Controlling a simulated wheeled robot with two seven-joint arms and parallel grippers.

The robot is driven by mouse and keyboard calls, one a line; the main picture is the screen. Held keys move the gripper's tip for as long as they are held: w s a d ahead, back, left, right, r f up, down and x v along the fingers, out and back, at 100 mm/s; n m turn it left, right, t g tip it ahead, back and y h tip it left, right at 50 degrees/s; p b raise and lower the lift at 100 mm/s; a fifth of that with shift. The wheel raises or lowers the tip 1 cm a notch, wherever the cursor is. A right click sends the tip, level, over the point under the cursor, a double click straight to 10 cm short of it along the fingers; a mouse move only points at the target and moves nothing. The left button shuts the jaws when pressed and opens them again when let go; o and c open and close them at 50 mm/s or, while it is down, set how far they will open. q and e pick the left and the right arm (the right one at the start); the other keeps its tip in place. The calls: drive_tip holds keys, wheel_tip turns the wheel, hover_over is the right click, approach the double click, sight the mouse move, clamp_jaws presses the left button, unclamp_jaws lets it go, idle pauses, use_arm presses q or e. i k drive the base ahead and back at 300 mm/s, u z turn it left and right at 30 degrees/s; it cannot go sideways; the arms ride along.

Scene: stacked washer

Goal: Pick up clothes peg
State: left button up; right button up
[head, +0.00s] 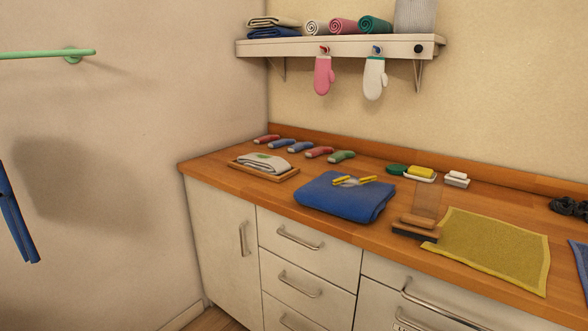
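Small yellow clothes pegs lie on top of a folded blue towel (340,203) on the wooden counter. One yellow peg (341,181) is at the left and another (368,180) is at the right, with a small pale item between them that is too small to make out. Neither of my grippers shows in the head view.
The wooden counter (215,169) also holds a tray (240,170) with a white cloth, rolled socks (318,152), soaps (421,172), a brush (417,223) and a yellow-green cloth (490,245). A shelf (300,47) with mitts hangs above. A green rail (45,54) is at left.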

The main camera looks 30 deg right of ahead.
sight(373, 178)
drive_tip(key=z, duration=0.2)
drive_tip(key=i, duration=1)
drive_tip(key=z, duration=0.7)
